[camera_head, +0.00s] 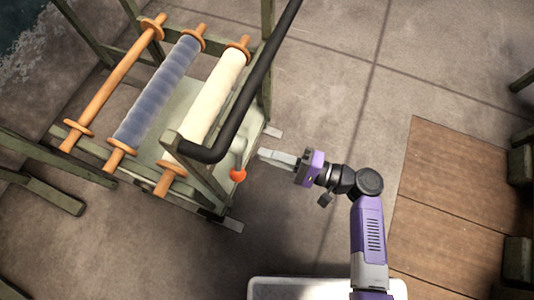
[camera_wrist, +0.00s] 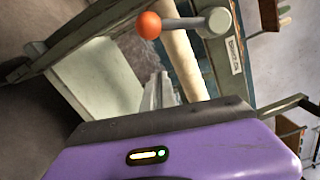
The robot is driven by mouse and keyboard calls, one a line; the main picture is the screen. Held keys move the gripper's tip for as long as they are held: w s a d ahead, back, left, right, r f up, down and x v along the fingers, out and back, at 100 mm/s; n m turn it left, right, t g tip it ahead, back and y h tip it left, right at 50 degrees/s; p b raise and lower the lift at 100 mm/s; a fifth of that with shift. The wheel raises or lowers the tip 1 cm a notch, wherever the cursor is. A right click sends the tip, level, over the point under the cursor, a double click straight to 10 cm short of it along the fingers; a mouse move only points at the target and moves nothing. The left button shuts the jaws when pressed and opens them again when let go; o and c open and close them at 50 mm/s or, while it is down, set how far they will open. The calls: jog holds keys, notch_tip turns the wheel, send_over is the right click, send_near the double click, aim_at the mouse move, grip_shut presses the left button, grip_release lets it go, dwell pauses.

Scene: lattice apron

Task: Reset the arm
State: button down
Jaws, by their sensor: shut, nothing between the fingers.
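My arm reaches up from the bottom of the head view and bends left at the elbow. My gripper (camera_head: 262,154) is shut and empty, pointing left toward the side of a green frame with rollers. In the wrist view my gripper (camera_wrist: 159,84) shows beyond the purple wrist housing, its fingers together. A grey lever with an orange knob (camera_head: 238,175) is on the frame's side, just left of my fingertips, apart from them in the head view. The orange knob also shows large in the wrist view (camera_wrist: 148,25).
The frame carries a bare orange roller (camera_head: 115,82), a blue-wrapped roller (camera_head: 158,92) and a cream roller (camera_head: 213,97). A dark bar (camera_head: 254,82) crosses over it. Wooden boards (camera_head: 455,200) lie at right. Concrete floor above my arm is clear.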

jog(key=p+v, duration=0.1)
jog(key=v, duration=0.8)
jog(key=shift+s+p, duration=0.2)
jog(key=shift+p, duration=0.1)
jog(key=shift+r, duration=0.15)
